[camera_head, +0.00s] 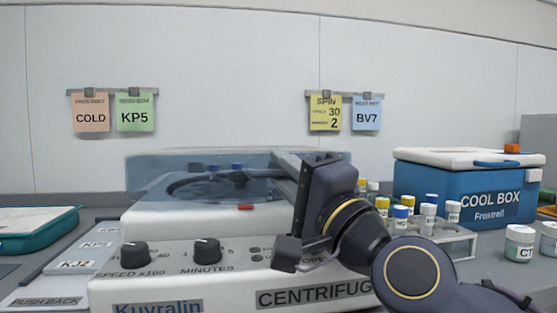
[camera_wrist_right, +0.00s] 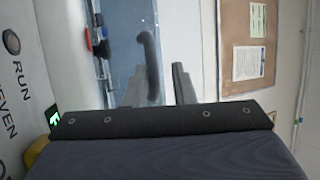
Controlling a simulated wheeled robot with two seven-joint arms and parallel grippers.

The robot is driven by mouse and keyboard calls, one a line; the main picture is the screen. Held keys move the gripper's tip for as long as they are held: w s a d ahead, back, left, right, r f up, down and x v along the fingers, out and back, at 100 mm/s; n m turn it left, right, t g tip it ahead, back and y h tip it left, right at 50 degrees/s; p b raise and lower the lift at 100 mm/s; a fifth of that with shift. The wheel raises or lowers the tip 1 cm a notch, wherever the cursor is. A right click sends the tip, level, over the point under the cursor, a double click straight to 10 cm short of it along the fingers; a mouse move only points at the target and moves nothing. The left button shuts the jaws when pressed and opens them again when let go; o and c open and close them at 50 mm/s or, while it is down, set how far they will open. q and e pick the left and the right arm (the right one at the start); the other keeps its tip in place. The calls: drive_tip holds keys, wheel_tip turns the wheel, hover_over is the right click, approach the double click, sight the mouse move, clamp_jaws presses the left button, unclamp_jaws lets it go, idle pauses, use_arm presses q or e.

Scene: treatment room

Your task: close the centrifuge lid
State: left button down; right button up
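The centrifuge (camera_head: 225,255) stands in front of me, with a round dark bowl in its top and a red mark at the front edge. Its see-through bluish lid (camera_head: 150,170) shows above and behind the bowl; it looks raised, but I cannot tell its exact angle. In the right wrist view the lid (camera_wrist_right: 118,45) bears a dark curved handle (camera_wrist_right: 150,68). My right gripper (camera_head: 287,163) is over the right side of the centrifuge. In the wrist view its fingers (camera_wrist_right: 160,85) are apart, close to the handle; I cannot tell whether they touch it. My left gripper is out of view.
Right of the centrifuge stands a rack (camera_head: 455,243) of capped vials, behind my right arm. A blue cool box (camera_head: 425,190) is behind it, with jars (camera_head: 520,243) at the far right. A teal tray (camera_head: 40,240) and label cards (camera_head: 75,265) lie on the left.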

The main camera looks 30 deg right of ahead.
drive_tip(key=s, duration=0.6)
drive_tip(key=shift+d+f, duration=0.3)
drive_tip(key=shift+d, duration=0.1)
drive_tip(key=shift+s+f, duration=0.15)
drive_tip(key=shift+f, duration=0.05)
